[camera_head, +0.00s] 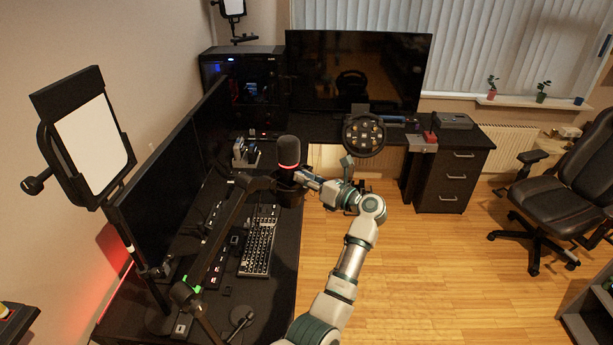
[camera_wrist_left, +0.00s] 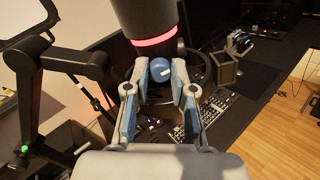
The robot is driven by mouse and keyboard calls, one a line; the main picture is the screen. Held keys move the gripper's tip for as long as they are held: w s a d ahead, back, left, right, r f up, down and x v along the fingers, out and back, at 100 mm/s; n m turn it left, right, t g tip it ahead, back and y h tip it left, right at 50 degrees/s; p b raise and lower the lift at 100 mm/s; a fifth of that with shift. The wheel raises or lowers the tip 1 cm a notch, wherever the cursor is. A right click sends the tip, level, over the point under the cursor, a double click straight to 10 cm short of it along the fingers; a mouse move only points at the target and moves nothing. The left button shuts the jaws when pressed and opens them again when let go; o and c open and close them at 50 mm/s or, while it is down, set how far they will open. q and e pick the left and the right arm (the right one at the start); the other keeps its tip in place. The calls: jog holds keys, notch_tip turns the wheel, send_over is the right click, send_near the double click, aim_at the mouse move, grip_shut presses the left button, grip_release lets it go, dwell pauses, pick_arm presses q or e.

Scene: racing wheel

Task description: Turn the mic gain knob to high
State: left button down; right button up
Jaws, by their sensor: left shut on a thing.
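The black microphone (camera_head: 289,155) with a red glowing ring hangs on a boom arm over the desk. In the left wrist view the microphone (camera_wrist_left: 148,18) fills the top middle, its red ring near its lower end. The mic gain knob (camera_wrist_left: 160,71) is a round blue knob with a small pale mark, just below the ring. My left gripper (camera_head: 309,181) is at the right side of the microphone. In the left wrist view the left gripper's fingertips (camera_wrist_left: 161,82) sit on both sides of the knob, shut on it. The knob is hidden in the head view.
The black boom arm (camera_head: 228,225) crosses the desk left of my gripper. A keyboard (camera_head: 259,243) lies on the desk below. Monitors (camera_head: 155,190) and a light panel (camera_head: 85,140) stand at left. A steering wheel (camera_head: 364,135) is further back.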

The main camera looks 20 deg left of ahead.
pick_arm(q)
jog(key=shift+m, duration=0.3)
jog(key=c, duration=1)
grip_release()
jog(key=shift+r, duration=0.1)
jog(key=shift+o, duration=0.2)
jog(key=shift+d, duration=0.1)
jog(key=v, duration=1.2)
